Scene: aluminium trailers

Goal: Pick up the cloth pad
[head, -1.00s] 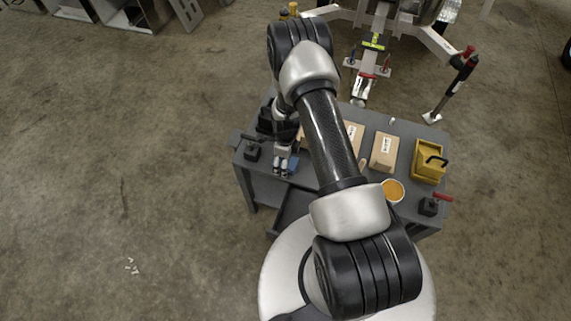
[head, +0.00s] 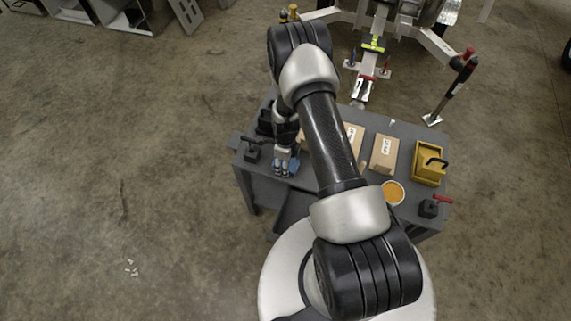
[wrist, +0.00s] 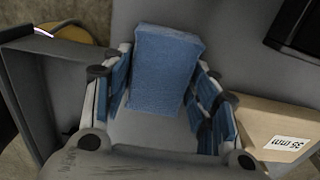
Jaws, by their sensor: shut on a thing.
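The cloth pad (wrist: 163,68) is a blue rectangular block in the wrist view, lying between the fingertips of my gripper (wrist: 163,75). The fingers, which have blue inner faces, touch the pad at its left and right sides, and my gripper is shut on it. In the head view, my gripper (head: 285,168) is low over the left part of the grey table (head: 415,133). Only a little of the blue pad (head: 293,166) shows there beside the fingers. I cannot tell whether the pad is clear of the tabletop.
A cardboard box (wrist: 275,135) marked "35 MM" lies right of the fingers. Another box (head: 384,153), a yellow case (head: 429,162) and an orange-filled round container (head: 393,191) are further right. A black clamp (head: 252,152) sits at the table's left edge.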

